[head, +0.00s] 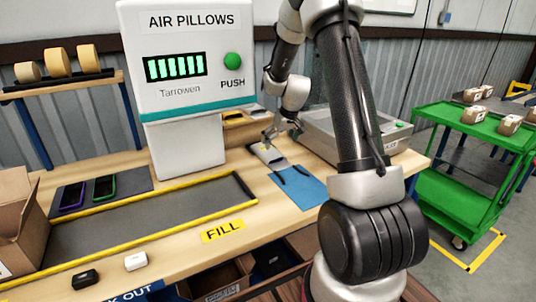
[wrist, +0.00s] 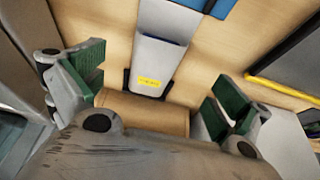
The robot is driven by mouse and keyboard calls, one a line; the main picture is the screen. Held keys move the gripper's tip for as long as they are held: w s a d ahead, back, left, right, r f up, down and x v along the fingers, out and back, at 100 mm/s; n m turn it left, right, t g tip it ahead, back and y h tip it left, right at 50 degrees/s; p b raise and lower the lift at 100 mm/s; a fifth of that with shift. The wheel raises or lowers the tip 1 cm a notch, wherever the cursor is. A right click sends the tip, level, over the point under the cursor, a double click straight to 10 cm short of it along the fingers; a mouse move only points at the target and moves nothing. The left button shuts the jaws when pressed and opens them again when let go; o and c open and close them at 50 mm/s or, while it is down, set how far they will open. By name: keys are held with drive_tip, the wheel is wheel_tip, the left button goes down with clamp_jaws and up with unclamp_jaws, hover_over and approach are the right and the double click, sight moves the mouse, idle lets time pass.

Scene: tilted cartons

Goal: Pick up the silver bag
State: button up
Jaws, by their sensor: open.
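The silver bag (head: 271,158) lies on the wooden bench, right of the air pillow machine. In the wrist view the silver bag (wrist: 158,54) is a pale grey strip with a yellow label, its lower end between the green finger pads in the picture. My gripper (head: 284,131) is just behind and above the bag in the head view. In the wrist view my gripper (wrist: 160,88) is open, with one pad on each side and nothing held. I cannot tell how high it is above the bag.
A tan object (wrist: 145,112) sits close below the bag in the wrist view. A blue sheet (head: 300,187) with dark items lies in front of the bag. The air pillow machine (head: 187,100) stands left, and a grey device (head: 365,140) right.

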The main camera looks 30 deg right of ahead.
sight(275, 156)
drive_tip(key=x, duration=0.9)
drive_tip(key=shift+s+d+f, duration=0.1)
drive_tip(key=shift+d, duration=0.05)
drive_tip(key=shift+c, duration=0.2)
drive_tip(key=c, duration=0.9)
